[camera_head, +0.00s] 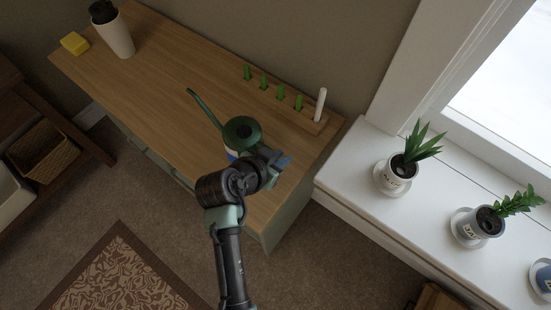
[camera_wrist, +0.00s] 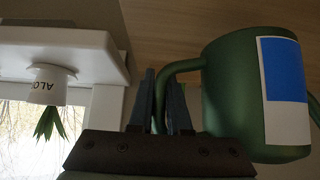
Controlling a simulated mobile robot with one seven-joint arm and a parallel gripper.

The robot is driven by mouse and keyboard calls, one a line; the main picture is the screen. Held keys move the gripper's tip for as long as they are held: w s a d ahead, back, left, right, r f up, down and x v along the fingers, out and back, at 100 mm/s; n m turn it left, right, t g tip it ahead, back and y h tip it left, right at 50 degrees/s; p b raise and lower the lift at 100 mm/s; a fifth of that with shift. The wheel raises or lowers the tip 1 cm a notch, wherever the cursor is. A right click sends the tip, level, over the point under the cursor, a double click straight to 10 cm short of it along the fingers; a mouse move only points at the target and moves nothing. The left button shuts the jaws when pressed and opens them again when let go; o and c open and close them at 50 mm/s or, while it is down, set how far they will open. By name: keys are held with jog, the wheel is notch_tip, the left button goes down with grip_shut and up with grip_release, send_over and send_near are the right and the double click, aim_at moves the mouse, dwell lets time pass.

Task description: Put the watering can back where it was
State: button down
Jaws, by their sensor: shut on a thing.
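The green watering can (camera_head: 240,123) is over the right part of the wooden tabletop, its thin spout pointing up and left in the head view. In the wrist view, which is upside down, the can (camera_wrist: 228,85) shows a blue and white label on its side. My gripper (camera_head: 272,163) is shut on the can's handle, on the near right side of the can. The wrist view shows my two fingers (camera_wrist: 162,98) on either side of the handle. The can looks upright. I cannot tell whether its base touches the tabletop.
The tabletop (camera_head: 170,80) is mostly clear left of the can. A white pot (camera_head: 118,38) and yellow block (camera_head: 75,43) are far left. Potted plants (camera_head: 396,176) line the white windowsill (camera_head: 345,175).

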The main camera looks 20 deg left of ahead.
jog(key=shift+w+f, duration=0.1)
jog(key=shift+f, duration=2)
jog(key=shift+f+b, duration=0.15)
jog(key=shift+b, duration=0.15)
jog(key=c, duration=0.9)
grip_release()
jog(key=shift+o, duration=0.2)
jog(key=shift+r+p, duration=0.2)
jog(key=shift+p, duration=0.1)
jog(key=v, duration=1.2)
jog(key=shift+f, duration=0.1)
